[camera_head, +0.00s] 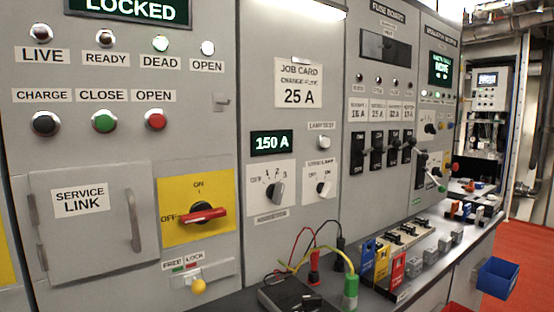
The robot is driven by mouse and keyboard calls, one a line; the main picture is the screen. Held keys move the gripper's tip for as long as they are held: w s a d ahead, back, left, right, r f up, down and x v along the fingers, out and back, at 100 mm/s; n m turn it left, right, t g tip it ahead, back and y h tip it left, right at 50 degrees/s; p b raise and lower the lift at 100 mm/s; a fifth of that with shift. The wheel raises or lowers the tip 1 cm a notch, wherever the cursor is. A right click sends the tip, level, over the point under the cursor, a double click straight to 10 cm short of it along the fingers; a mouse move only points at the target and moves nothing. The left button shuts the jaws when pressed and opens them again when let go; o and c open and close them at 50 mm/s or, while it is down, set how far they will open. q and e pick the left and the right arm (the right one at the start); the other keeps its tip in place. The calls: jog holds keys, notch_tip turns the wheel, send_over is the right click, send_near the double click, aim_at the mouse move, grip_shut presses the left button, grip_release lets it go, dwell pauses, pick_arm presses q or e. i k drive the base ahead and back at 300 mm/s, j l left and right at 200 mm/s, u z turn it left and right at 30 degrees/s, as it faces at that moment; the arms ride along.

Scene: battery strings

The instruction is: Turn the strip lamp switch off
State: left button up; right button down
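The strip lamp switch (322,187) is a small dark rotary knob on a white plate on the middle grey panel. The small label above it seems to end in LAMP, and OFF and ON are marked on the plate. The knob looks tilted up and right, towards ON, but it is small. The strip lamp (305,8) at the top edge of the view is lit bright white. Neither of my grippers is in view.
A red-handled switch (202,213) is further left. Below, a dark meter (293,296) with leads lies on the bench.

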aim_at(324, 189)
jog(key=i+l+u, duration=0.2)
jog(key=l+u, duration=0.15)
jog(key=i+l+u, duration=0.15)
jog(key=l+u, duration=0.2)
jog(key=l, duration=0.2)
jog(key=l+u, duration=0.35)
jog(key=l, duration=0.15)
jog(key=l+u, duration=0.35)
jog(key=l, duration=0.2)
jog(key=i, duration=0.05)
